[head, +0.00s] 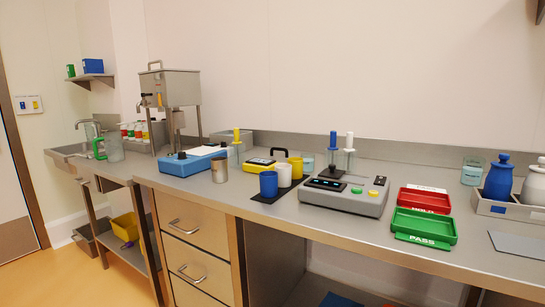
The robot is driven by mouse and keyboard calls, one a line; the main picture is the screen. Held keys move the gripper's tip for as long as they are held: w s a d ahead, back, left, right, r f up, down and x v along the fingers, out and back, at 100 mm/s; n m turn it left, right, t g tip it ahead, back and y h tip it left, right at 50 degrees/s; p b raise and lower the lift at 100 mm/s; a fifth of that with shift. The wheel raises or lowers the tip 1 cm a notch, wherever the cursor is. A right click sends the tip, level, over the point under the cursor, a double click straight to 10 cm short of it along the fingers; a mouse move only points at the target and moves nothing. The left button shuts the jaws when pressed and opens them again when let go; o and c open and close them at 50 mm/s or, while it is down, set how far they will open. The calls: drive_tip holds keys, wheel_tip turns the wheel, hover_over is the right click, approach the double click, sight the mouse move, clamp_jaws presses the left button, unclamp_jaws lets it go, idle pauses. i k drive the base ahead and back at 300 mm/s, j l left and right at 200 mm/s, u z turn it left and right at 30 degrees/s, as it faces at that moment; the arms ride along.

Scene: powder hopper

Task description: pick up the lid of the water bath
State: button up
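My gripper is not in view. No thing is plainly marked as a water bath, and I cannot tell for sure which one it is. A steel tank (176,87) stands on tall legs at the back left of the counter, with a loop handle (155,65) at its top left. A low grey steel box (232,138) sits against the wall behind a blue unit (188,161) with a pale top and dark knobs. The blue unit partly hides this box, so I cannot make out a separate lid.
The steel counter (400,236) also bears a grey two-post device (345,196), blue (268,184) and white cups, a metal can (219,169), red (424,200) and green trays (424,226), and bottles in a rack at right. Drawers (190,235) are below. Orange floor is clear at left.

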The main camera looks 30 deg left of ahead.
sight(282, 158)
drive_tip(key=i+j, duration=0.25)
drive_tip(key=j, duration=0.2)
drive_tip(key=i+j, duration=0.25)
drive_tip(key=j, duration=0.2)
drive_tip(key=i+j, duration=0.25)
drive_tip(key=j, duration=0.15)
drive_tip(key=i+j, duration=0.25)
drive_tip(key=j, duration=0.2)
drive_tip(key=i+j, duration=0.25)
drive_tip(key=j, duration=0.2)
drive_tip(key=i+j, duration=0.25)
drive_tip(key=j, duration=0.2)
drive_tip(key=i+j, duration=0.25)
drive_tip(key=j, duration=0.15)
